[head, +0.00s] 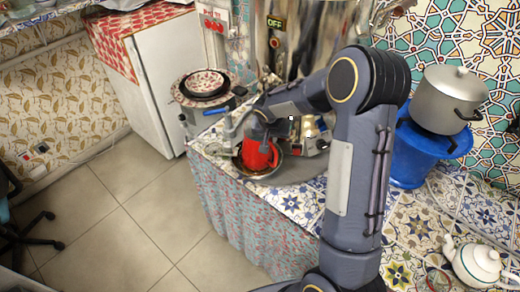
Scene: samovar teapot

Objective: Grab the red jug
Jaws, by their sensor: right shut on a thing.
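The red jug (257,155) is on the tiled counter, in or just above a round metal dish (244,171). I cannot tell whether it touches the dish. My right arm reaches across from the right, and its gripper (259,138) is at the top of the jug, shut on it. The fingertips are small and partly hidden against the jug. My left gripper is not in view.
A samovar (297,40) with an OFF sign stands behind. A grey pot (447,100) sits on a blue bucket (417,155) at right. A white teapot (477,264) is lower right. The floor at left is open.

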